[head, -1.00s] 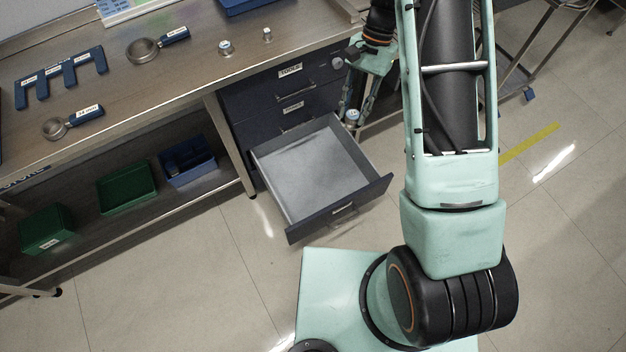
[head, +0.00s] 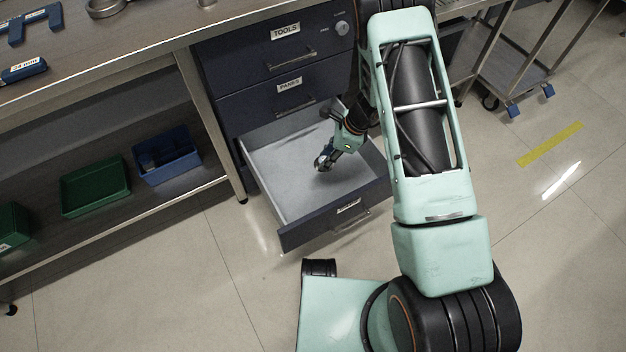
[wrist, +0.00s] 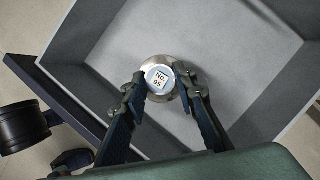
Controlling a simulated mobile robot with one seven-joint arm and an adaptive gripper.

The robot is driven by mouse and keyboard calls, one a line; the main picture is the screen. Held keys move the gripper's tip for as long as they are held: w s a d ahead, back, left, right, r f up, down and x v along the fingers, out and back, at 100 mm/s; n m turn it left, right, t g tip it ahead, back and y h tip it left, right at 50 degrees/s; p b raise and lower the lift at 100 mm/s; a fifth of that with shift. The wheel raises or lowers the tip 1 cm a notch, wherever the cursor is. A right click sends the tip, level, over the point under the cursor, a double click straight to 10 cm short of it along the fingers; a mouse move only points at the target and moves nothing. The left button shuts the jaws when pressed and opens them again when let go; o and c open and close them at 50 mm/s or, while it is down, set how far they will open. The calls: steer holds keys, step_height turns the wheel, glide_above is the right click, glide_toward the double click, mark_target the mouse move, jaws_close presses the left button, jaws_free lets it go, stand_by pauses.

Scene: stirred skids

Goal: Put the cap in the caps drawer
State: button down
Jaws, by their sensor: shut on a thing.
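The cap is a round metal piece with a white label reading "No. 95" (wrist: 159,78) in the wrist view. My gripper (wrist: 166,92) is shut on it, one finger on each side. In the head view my gripper (head: 324,160) hangs inside the outline of the open bottom drawer (head: 290,190), which is grey inside and empty apart from what I hold. I cannot tell if the cap touches the drawer floor. The label on this drawer's front (head: 348,207) is too small to read.
Above it are two shut drawers, labelled TOOLS (head: 285,31) and PANES or similar (head: 289,85). A blue bin (head: 166,172) and a green bin (head: 95,190) stand on the shelf at left. A wheeled cart (head: 510,85) stands at right.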

steer(key=m+b, duration=0.2)
steer(key=b, duration=0.2)
glide_above(321, 187)
steer(key=d, duration=0.2)
steer(key=shift+t, duration=0.3)
steer(key=f, duration=1)
steer(key=shift+s+a+f, duration=0.1)
steer(key=shift+s+f, duration=0.1)
steer(key=shift+f+b, duration=0.35)
steer(key=shift+f, duration=1.65)
steer(key=shift+f, duration=0.2)
steer(key=c, duration=1.6)
jaws_free()
steer(key=shift+r, duration=0.1)
steer(key=shift+r, duration=0.2)
steer(key=p+v, duration=0.3)
steer(key=v, duration=0.8)
steer(key=shift+s+r, duration=0.1)
steer(key=shift+r, duration=0.25)
